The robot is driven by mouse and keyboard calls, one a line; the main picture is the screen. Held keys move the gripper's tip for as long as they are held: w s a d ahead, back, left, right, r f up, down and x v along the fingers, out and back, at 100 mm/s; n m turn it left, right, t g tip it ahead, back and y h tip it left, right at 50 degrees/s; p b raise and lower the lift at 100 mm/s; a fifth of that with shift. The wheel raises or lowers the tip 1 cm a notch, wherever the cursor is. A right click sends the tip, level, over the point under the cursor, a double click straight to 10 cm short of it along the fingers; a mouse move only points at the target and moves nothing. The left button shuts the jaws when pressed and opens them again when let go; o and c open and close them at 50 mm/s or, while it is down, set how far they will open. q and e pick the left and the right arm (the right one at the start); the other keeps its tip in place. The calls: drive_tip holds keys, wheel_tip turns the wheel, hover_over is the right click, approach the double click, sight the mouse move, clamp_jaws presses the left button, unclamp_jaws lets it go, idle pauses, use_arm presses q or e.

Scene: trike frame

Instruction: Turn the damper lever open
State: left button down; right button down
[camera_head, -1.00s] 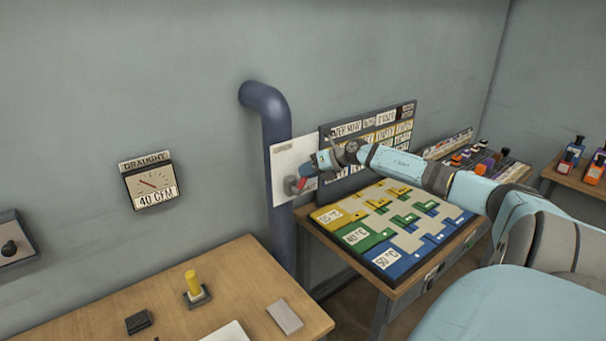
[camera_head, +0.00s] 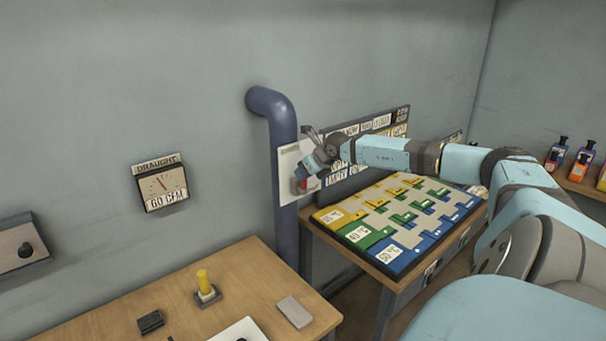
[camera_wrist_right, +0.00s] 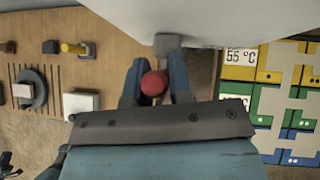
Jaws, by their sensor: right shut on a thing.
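The damper lever has a red knob (camera_wrist_right: 154,84) and a grey mount (camera_wrist_right: 167,43) on a white plate (camera_head: 290,160) beside the blue-grey pipe (camera_head: 284,190). In the right wrist view my right gripper (camera_wrist_right: 156,80) has its two fingers on either side of the red knob and is shut on it. In the head view my right gripper (camera_head: 306,178) is at the plate, and the arm hides part of the plate. The draught gauge (camera_head: 162,184) on the wall reads 60 CFM.
A wooden table (camera_head: 250,270) stands at the front left with a yellow peg (camera_head: 203,280) and grey blocks. A second table holds a coloured board (camera_head: 400,220) under my right arm. Several bottles (camera_head: 570,160) stand on a shelf at the right.

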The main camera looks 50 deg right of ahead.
idle(0.5)
drive_tip(key=c, duration=1)
unclamp_jaws()
drive_tip(key=shift+a, duration=0.1)
drive_tip(key=shift+c, duration=0.2)
drive_tip(key=b+v, duration=0.2)
drive_tip(key=v, duration=1.1)
drive_tip(key=shift+s+r, duration=0.25)
drive_tip(key=shift+r, duration=0.05)
